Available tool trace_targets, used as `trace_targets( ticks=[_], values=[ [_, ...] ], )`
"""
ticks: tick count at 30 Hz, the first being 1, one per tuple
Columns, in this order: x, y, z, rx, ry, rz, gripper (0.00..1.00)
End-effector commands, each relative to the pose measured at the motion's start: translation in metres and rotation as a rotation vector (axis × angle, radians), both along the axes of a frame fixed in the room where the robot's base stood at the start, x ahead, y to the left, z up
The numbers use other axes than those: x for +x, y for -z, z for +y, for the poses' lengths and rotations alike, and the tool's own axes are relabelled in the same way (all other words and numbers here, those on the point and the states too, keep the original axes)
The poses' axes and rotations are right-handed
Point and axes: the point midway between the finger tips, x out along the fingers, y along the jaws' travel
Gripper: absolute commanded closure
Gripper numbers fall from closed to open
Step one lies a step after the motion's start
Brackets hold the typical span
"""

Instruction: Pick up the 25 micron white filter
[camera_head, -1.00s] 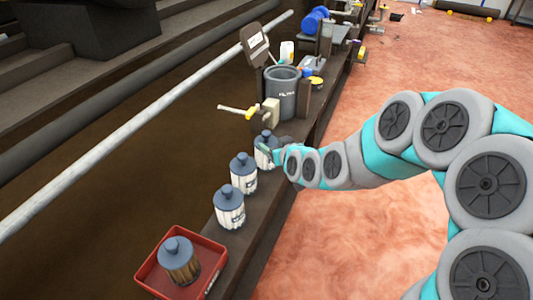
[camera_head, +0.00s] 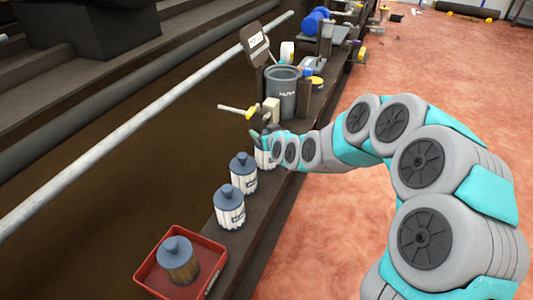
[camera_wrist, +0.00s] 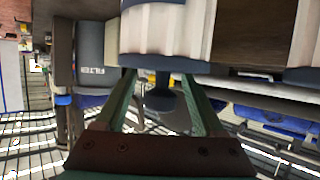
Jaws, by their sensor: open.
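Three white ribbed filters with blue-grey knobbed caps stand in a row on the ledge: a near one (camera_head: 230,212), a middle one (camera_head: 243,180) and a far one (camera_head: 262,158). Their labels are too small to read, so I cannot tell which is 25 micron. My gripper (camera_head: 262,136) is at the top of the far filter and partly hides its cap. In the wrist view, that filter's white body (camera_wrist: 165,30) is at the top, upside down. My open green fingers (camera_wrist: 160,76) lie on either side of its dark knob. I cannot tell whether they touch it.
A red tray (camera_head: 146,281) with a brownish filter (camera_head: 179,264) sits at the near end. A grey labelled canister (camera_head: 282,95) and a yellow-handled valve (camera_head: 238,112) stand beyond the far filter. The reddish floor (camera_head: 350,230) on the right is open.

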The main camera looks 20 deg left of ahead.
Motion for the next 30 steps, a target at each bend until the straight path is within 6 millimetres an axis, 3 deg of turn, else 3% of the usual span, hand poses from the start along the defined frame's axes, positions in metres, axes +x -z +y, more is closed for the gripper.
trace_targets(
  ticks=[7,25,30],
  values=[
    [0.0016,0.0017,0.0017,-0.001,-0.001,0.002,0.30],
    [0.0012,0.0019,0.0016,-0.001,-0.001,0.002,0.97],
    [0.0011,0.0020,0.0016,-0.002,-0.001,0.003,1.00]
  ],
)
